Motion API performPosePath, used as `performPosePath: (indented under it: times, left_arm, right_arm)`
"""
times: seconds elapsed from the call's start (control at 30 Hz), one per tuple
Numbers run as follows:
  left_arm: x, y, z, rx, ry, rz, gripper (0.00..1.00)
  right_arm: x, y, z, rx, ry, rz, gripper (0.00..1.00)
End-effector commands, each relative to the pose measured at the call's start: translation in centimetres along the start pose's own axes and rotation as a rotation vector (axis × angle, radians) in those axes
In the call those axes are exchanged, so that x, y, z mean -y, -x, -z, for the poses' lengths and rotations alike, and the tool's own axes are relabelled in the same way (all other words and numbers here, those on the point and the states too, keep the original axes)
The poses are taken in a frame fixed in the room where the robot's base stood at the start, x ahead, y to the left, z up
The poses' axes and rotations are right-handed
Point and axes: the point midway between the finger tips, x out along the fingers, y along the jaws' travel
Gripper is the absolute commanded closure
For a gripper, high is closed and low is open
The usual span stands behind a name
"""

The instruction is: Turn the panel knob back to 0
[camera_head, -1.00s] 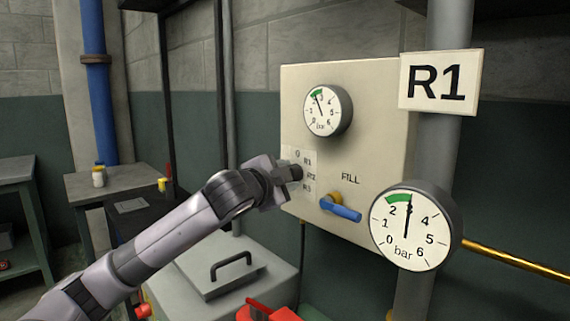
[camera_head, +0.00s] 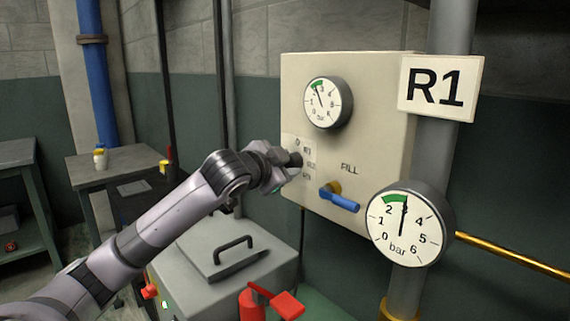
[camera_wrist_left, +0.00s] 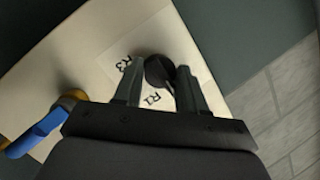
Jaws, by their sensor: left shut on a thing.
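The panel knob is a dark round knob; it shows in the left wrist view (camera_wrist_left: 158,72) between the two fingers, and its edge shows in the head view (camera_head: 296,159). My left gripper (camera_head: 284,165) is at the left side of the cream panel (camera_head: 380,110), shut on the knob. In the left wrist view its fingers (camera_wrist_left: 160,88) stand on both sides of the knob. Labels R3 and R1 show beside the knob; the 0 mark shows above it in the head view. The knob's pointer direction cannot be told. My right gripper is not in view.
A blue-handled valve (camera_head: 340,200) marked FILL sits right of the knob. A small gauge (camera_head: 322,103) is above, and a large gauge (camera_head: 403,228) stands on the R1 pipe. A grey lidded box (camera_head: 275,257) and a red object (camera_head: 252,303) are below.

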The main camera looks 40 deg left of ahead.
Motion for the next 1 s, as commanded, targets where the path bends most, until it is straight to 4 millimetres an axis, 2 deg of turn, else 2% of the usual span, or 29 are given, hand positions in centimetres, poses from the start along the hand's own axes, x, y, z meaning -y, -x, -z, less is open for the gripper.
performPosePath:
  times: [0.07,0.1,0.13,0.43,0.57,1.0]
  left_arm:
    - [0.1,0.0,0.1,-0.002,0.002,0.003,0.9]
    - [0.1,0.0,0.1,-0.002,0.002,0.003,0.46]
    - [0.1,0.0,0.1,-0.002,0.002,0.003,0.37]
    - [0.0,0.1,0.0,-0.001,0.0,0.002,0.35]
    - [-0.1,0.7,-0.1,0.0,-0.001,0.001,0.35]
    - [0.0,6.2,-0.1,-0.001,0.0,0.002,0.35]
  right_arm:
    - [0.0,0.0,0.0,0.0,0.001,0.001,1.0]
    - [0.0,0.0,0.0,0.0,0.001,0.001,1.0]
    - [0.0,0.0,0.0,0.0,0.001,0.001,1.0]
    - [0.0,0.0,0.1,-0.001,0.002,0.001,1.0]
    - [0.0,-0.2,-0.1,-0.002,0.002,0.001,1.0]
    - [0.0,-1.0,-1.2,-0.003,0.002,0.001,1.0]
